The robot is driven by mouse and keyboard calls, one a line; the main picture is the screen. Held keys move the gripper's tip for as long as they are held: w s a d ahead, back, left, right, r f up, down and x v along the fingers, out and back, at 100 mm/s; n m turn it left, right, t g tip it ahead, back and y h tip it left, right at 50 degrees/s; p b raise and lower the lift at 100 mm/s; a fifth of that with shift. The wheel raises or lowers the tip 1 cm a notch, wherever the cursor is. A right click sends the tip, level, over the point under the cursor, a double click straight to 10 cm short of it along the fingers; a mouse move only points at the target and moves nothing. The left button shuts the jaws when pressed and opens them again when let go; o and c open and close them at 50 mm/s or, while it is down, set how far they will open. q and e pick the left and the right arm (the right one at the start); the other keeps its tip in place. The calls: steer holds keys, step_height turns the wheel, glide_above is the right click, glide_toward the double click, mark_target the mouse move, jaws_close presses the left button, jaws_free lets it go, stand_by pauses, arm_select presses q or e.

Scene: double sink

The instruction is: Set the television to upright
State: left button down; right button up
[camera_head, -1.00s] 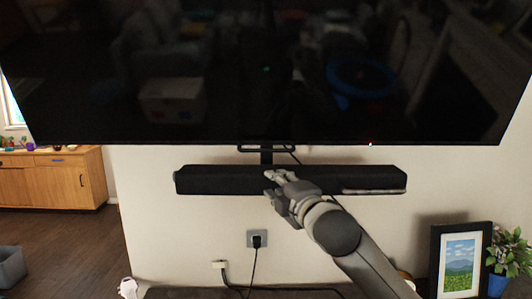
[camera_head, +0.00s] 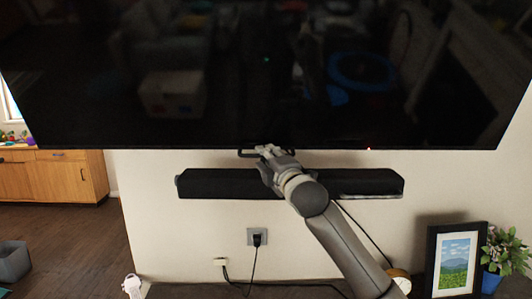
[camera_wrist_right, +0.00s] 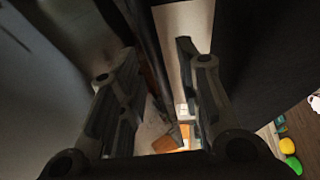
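The television (camera_head: 270,80) is a wide black screen across the top of the head view. Its upper edge is out of frame. Its sides lean inward toward the bottom, and I cannot tell its exact tilt. A dark bracket (camera_head: 246,153) shows under the middle of its bottom edge. My right gripper (camera_head: 268,151) reaches up to that bracket, its tips just under the bottom edge. In the wrist view its fingers (camera_wrist_right: 157,62) are apart, with a dark bar-like strip between them. I cannot tell whether they touch it. My left gripper is not in view.
A black soundbar (camera_head: 225,184) is on the wall behind my right arm. Below are a wall outlet (camera_head: 257,237) and cables. A picture frame (camera_head: 431,270) and potted plant (camera_head: 494,285) stand at lower right. A wooden cabinet (camera_head: 60,180) is at far left.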

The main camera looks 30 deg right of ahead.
steer(key=shift+w, duration=0.4)
jaws_close()
